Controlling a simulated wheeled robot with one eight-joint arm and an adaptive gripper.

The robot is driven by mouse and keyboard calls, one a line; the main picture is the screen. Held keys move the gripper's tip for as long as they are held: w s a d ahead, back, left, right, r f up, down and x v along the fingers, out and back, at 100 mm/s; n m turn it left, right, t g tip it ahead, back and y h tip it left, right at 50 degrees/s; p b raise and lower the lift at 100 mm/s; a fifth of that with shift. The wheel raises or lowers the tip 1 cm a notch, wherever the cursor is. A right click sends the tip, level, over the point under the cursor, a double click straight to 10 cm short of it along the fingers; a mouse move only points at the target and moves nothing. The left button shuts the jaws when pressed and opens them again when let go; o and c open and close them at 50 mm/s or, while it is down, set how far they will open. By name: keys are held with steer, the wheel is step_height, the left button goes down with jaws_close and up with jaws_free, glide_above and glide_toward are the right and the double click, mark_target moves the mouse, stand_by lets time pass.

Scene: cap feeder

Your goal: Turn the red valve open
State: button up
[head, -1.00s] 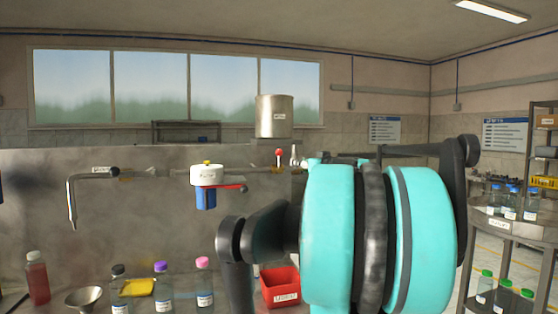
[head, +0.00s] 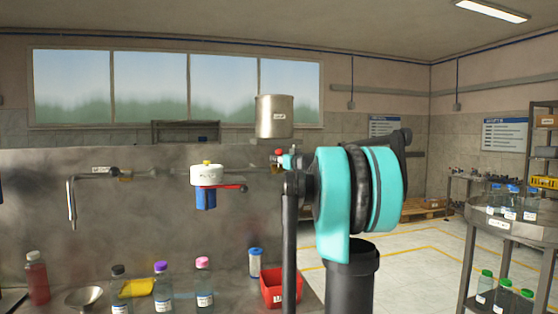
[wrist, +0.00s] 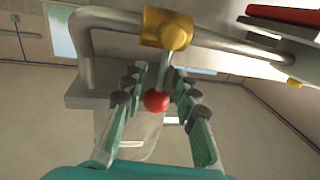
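The red valve knob (wrist: 156,101) is a round red ball on a short metal stem below a yellow brass valve body (wrist: 166,30) on a grey pipe. In the wrist view it lies between the two fingers of my gripper (wrist: 158,76). The fingers are spread, with a gap visible on both sides of the ball. In the head view the red knob (head: 279,153) shows just left of my arm, below the metal tank. There my gripper is mostly hidden by my arm links.
A white and blue filter unit with a red lever (head: 233,187) hangs left of the valve. A metal tank (head: 274,117) stands above. Bottles, a funnel (head: 84,298) and a red bin (head: 281,287) stand on the bench below. A round shelf (head: 505,222) with bottles is at right.

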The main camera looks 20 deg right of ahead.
steer(key=shift+w, duration=0.25)
jaws_close()
stand_by(0.4)
